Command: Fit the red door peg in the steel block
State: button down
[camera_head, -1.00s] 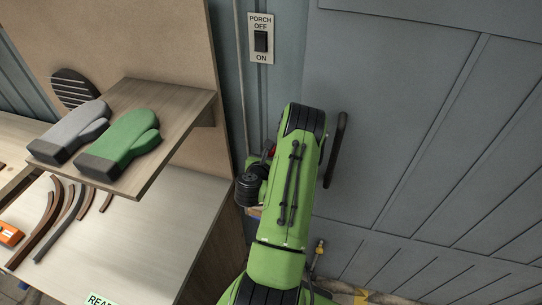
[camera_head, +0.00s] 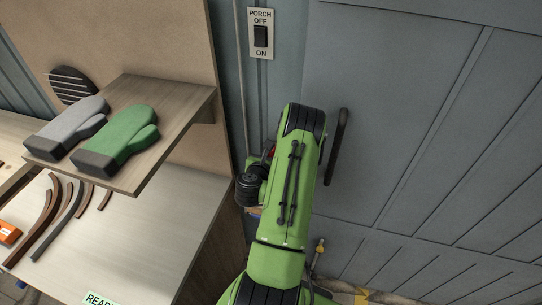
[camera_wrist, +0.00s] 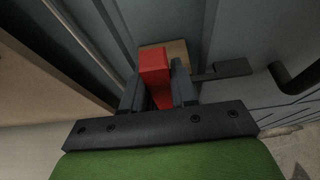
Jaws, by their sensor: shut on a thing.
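The red door peg (camera_wrist: 154,68) stands between the two dark fingers of my gripper (camera_wrist: 157,88) in the wrist view. My gripper is shut on it, and its blocky end sticks out past the fingertips. A tan, wood-coloured piece (camera_wrist: 178,50) is right behind the peg. I cannot make out the steel block for certain; the peg and fingers cover part of that spot. In the head view only a small bit of red (camera_head: 271,147) shows beside my green arm, which hides most of the gripper.
A dark flat bracket (camera_wrist: 222,70) sits just right of the fingers. A dark door handle (camera_head: 337,147) is on the grey door (camera_head: 420,110) right of my arm. A shelf (camera_head: 170,157) with grey and green mitts (camera_head: 119,139) juts out at left, above a bench (camera_head: 130,235).

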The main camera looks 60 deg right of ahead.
jog(key=shift+f+b, duration=1.1)
jog(key=shift+f, duration=0.25)
jog(key=c, duration=0.8)
grip_release()
jog(key=shift+s, duration=0.1)
jog(key=shift+r, duration=0.1)
jog(key=shift+r, duration=0.1)
